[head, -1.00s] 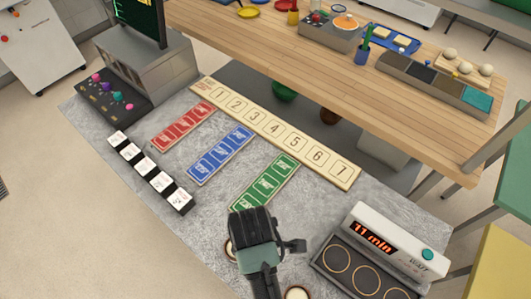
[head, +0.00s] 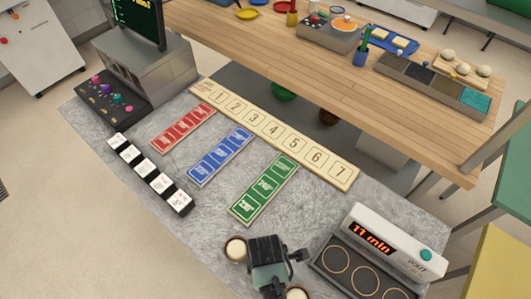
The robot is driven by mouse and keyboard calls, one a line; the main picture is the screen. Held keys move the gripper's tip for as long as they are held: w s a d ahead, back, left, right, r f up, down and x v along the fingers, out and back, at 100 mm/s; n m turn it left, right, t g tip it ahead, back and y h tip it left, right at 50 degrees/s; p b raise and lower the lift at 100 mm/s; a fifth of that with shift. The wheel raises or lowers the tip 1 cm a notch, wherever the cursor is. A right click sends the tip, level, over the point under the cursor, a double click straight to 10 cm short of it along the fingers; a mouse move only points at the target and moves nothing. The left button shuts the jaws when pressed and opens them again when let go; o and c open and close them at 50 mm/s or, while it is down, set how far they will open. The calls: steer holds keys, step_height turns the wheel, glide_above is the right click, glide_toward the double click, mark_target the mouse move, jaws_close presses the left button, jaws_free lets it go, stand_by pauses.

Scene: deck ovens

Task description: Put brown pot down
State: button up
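My gripper (head: 268,255) is over the front part of the grey counter, seen from above and behind. A small round pot with a brown rim and pale inside (head: 236,249) stands on the counter just left of my gripper. A second similar pot (head: 297,293) is at the bottom edge, right of my wrist and partly cut off. I cannot tell which one is the brown pot of the task.
A unit with round rings (head: 364,276) and an "11 min" display (head: 372,243) stands to the right. Green (head: 265,190), blue (head: 220,157) and red (head: 183,130) card strips and a numbered board (head: 275,130) lie beyond. The counter left of the pots is clear.

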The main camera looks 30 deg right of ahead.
steer(key=shift+f, duration=0.3)
steer(key=shift+f, duration=0.15)
steer(key=o, duration=1.3)
step_height(320, 180, up, 12)
steer(key=shift+r, duration=0.15)
steer(key=shift+w, duration=0.1)
